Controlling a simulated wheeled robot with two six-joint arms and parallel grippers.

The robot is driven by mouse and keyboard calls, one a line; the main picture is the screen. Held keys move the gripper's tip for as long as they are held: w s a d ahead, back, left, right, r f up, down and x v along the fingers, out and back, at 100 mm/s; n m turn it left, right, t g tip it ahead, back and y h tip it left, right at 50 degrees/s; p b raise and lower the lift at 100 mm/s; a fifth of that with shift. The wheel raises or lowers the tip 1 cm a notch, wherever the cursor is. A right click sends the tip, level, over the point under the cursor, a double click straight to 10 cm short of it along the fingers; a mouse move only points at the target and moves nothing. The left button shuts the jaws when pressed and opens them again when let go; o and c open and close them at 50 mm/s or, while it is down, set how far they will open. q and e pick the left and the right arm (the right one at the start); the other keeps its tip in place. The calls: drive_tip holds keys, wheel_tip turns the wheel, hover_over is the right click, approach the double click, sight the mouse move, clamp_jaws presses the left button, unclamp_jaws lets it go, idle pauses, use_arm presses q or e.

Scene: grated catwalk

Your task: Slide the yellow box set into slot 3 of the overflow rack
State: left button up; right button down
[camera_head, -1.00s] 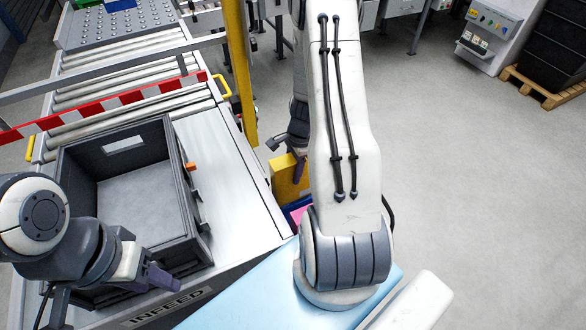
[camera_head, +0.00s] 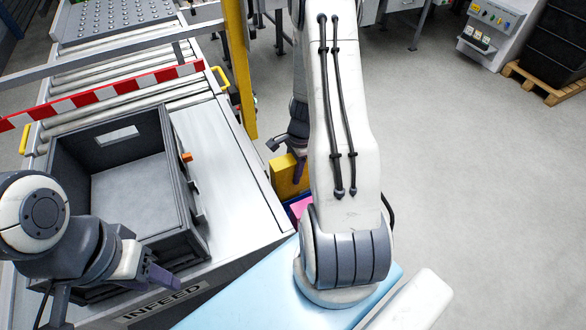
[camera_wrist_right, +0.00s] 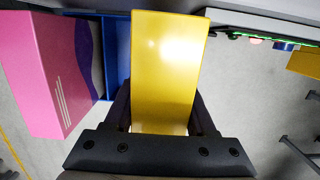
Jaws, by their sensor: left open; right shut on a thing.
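The yellow box (camera_wrist_right: 168,70) stands between the fingers of my right gripper (camera_wrist_right: 163,112), which is shut on it. In the head view my right arm hides much of the yellow box (camera_head: 285,178) and of my right gripper (camera_head: 295,155). A pink box (camera_wrist_right: 45,75) and a blue piece (camera_wrist_right: 117,50) are just left of the yellow box in the wrist view. The pink box (camera_head: 300,207) is partly visible in the head view. I cannot make out the overflow rack or its slot numbers. My left gripper (camera_head: 110,293) is open and empty by the tote.
A grey, empty-looking tote (camera_head: 190,210) sits on the infeed conveyor (camera_head: 235,170) at left. A yellow post (camera_head: 238,70) rises between the conveyor and my right arm. A light blue surface (camera_head: 250,295) lies in front. Open floor (camera_head: 460,180) spreads to the right.

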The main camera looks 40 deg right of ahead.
sight(293, 159)
wheel_tip(293, 159, down, 3)
drive_tip(key=shift+f+b, duration=0.1)
drive_tip(key=shift+b, duration=1.05)
unclamp_jaws()
wheel_tip(293, 159, up, 8)
drive_tip(key=p, duration=0.8)
idle(0.4)
